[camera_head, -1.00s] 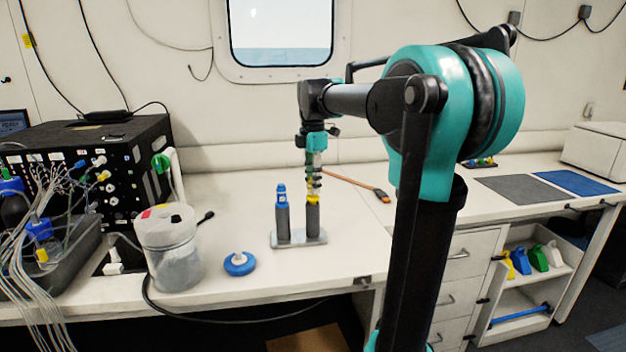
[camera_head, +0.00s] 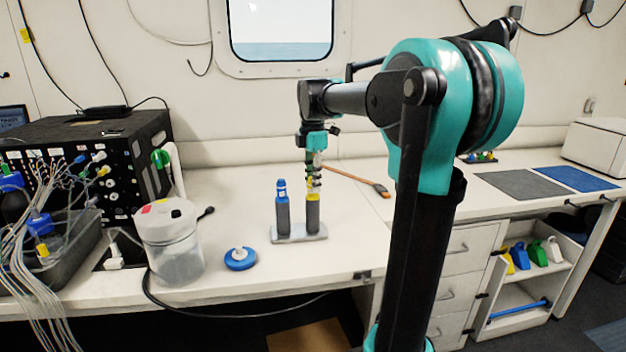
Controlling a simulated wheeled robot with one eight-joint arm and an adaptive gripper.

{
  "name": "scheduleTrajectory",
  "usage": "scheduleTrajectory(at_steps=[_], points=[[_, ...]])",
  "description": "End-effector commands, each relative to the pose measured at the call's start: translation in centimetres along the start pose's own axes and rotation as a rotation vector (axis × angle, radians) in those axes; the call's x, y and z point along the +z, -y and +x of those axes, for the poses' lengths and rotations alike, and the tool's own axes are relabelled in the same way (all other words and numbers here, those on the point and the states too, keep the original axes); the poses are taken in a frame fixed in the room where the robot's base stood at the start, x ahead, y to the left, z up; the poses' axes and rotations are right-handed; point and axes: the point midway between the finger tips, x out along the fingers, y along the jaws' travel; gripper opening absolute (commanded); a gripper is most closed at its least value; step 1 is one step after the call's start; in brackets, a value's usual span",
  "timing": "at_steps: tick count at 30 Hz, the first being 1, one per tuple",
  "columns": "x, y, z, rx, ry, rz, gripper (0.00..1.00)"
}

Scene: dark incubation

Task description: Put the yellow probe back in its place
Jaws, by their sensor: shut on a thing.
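The yellow probe (camera_head: 312,196) stands upright in the right position of a small light metal stand (camera_head: 288,238) on the bench. Its yellow band shows above a dark grey lower body. My gripper (camera_head: 313,184) points straight down and is shut on the top of the yellow probe. The fingers hide most of the probe's upper part. A blue probe (camera_head: 282,198) stands upright in the left position of the same stand, just left of my gripper and apart from it.
A clear jar with a white lid (camera_head: 168,240) and a blue disc (camera_head: 240,259) stand left of the stand. A black box with cables (camera_head: 90,160) is at the far left. A brush-like tool (camera_head: 360,182) lies behind right. Bench between is clear.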

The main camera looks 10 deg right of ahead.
Motion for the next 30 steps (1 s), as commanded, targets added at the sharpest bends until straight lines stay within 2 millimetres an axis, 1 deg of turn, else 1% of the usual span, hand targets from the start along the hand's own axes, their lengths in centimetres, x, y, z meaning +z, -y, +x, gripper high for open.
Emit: scheduleTrajectory(at_steps=[1, 2, 7, 16, 20, 23, 30], points=[[0.0, 0.0, 0.1, 0.0, 0.0, 0.0, 0.0], [0.0, 0.0, 0.1, 0.0, 0.0, 0.0, 0.26], [0.0, 0.0, 0.1, 0.0, 0.0, 0.0, 0.47], [0.0, 0.0, 0.0, 0.0, 0.0, 0.0, 0.48], [0.0, 0.0, -0.8, 0.0, 0.0, 0.0, 0.48], [0.0, 0.0, -2.3, 0.0, 0.0, 0.0, 0.48], [0.0, 0.0, -7.3, 0.0, 0.0, 0.0, 0.48]])
